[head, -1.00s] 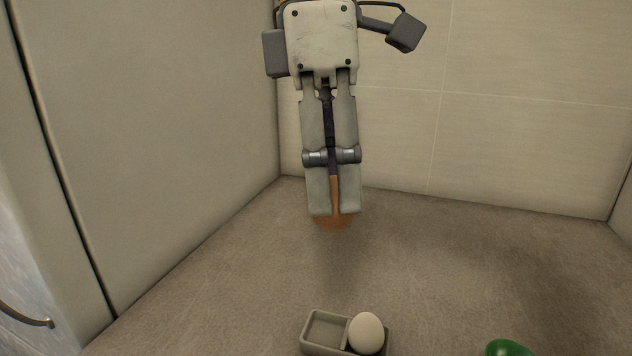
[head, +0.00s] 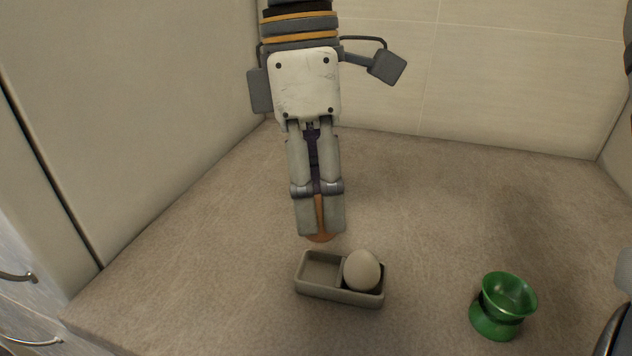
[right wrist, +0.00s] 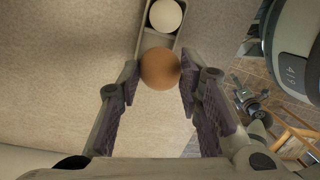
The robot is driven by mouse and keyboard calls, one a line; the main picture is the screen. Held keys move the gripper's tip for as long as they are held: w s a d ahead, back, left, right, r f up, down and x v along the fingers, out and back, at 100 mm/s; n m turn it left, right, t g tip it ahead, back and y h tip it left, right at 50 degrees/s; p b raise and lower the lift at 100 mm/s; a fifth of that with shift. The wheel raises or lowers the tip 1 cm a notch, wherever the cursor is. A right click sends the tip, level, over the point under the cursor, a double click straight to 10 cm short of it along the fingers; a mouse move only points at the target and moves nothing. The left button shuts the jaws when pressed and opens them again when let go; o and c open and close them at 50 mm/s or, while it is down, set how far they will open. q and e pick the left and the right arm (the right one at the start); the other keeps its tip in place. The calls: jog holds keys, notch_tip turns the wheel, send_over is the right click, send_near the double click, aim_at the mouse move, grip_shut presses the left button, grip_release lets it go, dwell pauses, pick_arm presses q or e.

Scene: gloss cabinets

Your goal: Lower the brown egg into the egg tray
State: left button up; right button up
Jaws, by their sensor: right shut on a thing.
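My right gripper (head: 320,222) points down and is shut on the brown egg (head: 320,238), whose lower end shows below the fingertips. In the right wrist view the brown egg (right wrist: 160,68) sits between the two fingers. The grey egg tray (head: 340,293) stands on the counter just below and in front of the gripper. It has two compartments. The left one is empty and the right one holds a white egg (head: 362,270). The brown egg appears above and behind the empty compartment, apart from the tray. My left gripper is not in view.
A green egg cup (head: 503,305) stands on the counter (head: 430,220) to the right of the tray. A cabinet side wall (head: 130,110) rises at the left and a tiled wall (head: 500,70) at the back. The counter around the tray is otherwise clear.

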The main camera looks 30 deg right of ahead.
jog(key=shift+f, duration=0.1)
dwell(0.5)
jog(key=shift+f, duration=0.6)
jog(key=shift+f, duration=0.1)
jog(key=o, duration=0.8)
jog(key=r, duration=0.4)
jog(key=w+r, duration=0.1)
jog(key=r, duration=0.3)
jog(key=w+r, duration=0.1)
jog(key=r, duration=0.2)
jog(key=shift+a+r, duration=0.1)
jog(key=shift+r, duration=0.3)
